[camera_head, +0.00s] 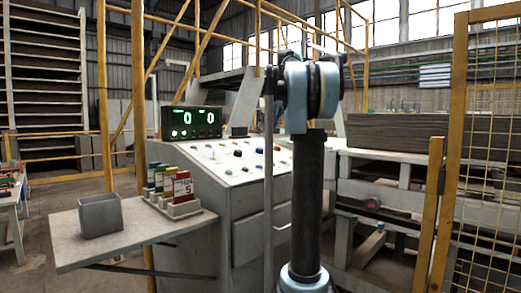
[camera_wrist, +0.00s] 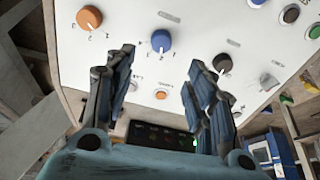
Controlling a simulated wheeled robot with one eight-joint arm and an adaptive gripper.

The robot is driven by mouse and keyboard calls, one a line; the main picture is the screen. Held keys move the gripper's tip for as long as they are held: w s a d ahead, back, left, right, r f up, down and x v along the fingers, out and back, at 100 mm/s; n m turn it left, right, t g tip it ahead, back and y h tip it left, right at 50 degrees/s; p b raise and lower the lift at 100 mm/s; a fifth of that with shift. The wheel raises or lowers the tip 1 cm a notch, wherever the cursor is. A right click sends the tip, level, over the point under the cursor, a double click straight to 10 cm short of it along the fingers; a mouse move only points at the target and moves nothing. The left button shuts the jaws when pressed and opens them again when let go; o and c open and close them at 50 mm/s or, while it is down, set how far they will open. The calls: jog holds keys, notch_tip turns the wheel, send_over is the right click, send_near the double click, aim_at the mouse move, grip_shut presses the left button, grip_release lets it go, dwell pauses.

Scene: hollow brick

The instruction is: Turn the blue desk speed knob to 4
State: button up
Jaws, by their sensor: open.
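In the wrist view, the blue knob (camera_wrist: 161,40) sits on the pale sloped panel (camera_wrist: 195,30) of the desk, with small scale marks around it that are too blurred to read. My gripper (camera_wrist: 160,58) is open and empty, its two dark blue fingers apart. The blue knob shows in the gap between the fingertips, a little beyond them. I see no contact with it. In the head view, the desk (camera_head: 250,215) stands in the middle with several small knobs on top. My arm covers part of it, and my gripper does not show there.
An orange knob (camera_wrist: 89,18) and a black knob (camera_wrist: 222,63) flank the blue one. A small orange button (camera_wrist: 161,95) lies below it. A display (camera_head: 191,122) reads 0 and 0. A grey bin (camera_head: 100,215) and a card rack (camera_head: 175,193) stand on the side shelf.

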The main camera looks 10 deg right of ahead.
aim_at(260, 148)
jog(key=x, duration=1.1)
jog(key=shift+w+a+f, duration=0.1)
jog(key=shift+a+f, duration=0.05)
jog(key=shift+f, duration=0.1)
jog(key=c, duration=1.1)
